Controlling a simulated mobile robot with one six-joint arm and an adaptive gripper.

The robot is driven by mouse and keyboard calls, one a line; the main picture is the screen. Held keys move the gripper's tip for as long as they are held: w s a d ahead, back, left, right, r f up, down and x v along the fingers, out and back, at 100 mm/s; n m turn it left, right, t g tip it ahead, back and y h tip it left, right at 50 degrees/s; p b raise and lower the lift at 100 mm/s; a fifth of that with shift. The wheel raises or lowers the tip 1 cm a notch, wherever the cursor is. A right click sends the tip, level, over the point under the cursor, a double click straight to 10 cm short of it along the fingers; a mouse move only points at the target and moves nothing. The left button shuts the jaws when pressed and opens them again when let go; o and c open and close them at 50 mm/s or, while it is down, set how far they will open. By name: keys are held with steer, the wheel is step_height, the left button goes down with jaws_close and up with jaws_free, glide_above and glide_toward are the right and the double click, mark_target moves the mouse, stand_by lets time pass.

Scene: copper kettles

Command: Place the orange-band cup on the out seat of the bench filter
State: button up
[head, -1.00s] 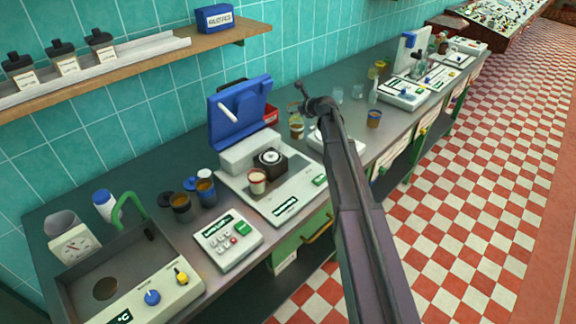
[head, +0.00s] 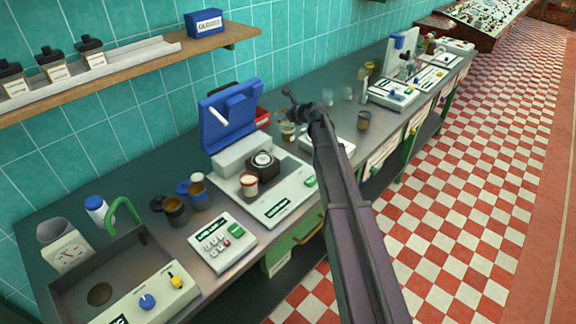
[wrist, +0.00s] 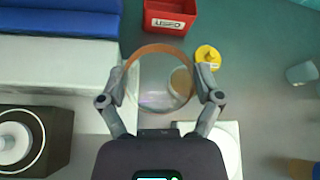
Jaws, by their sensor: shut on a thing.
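A clear cup with an orange-brown band at its rim (wrist: 152,51) is between the two fingers of my gripper (wrist: 162,80) in the wrist view. The gripper is shut on it, one finger on each side. A tan disc shows through the cup; I cannot tell whether it is inside or below. In the head view a small cup (head: 288,133) shows under my gripper, behind the arm. A white bench machine (head: 285,203) with a raised blue lid (head: 229,116) stands to the left. I cannot tell which device is the bench filter, and no out seat is legible.
A red-banded cup (head: 249,184) stands on the white machine. A keypad unit (head: 222,241) and sink (head: 90,285) are left. More devices (head: 397,95) stand right.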

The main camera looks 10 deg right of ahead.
steer(key=s+r+n+g+y+p, duration=0.1)
steer(key=s+r+y, duration=0.1)
steer(key=s, duration=1)
steer(key=shift+s+a+n+g+p, duration=0.15)
steer(key=shift+n+g+p, duration=0.15)
steer(key=shift+p, duration=0.05)
steer(key=b, duration=0.6)
glide_above(289, 166)
step_height(289, 166, down, 6)
steer(key=shift+a+f+b, duration=0.1)
steer(key=shift+f+b, duration=0.1)
steer(key=shift+b, duration=0.1)
steer(key=shift+f+b, duration=1.75)
steer(key=shift+f, duration=0.05)
steer(key=o, duration=1)
steer(key=shift+o, duration=0.2)
steer(key=shift+r, duration=0.1)
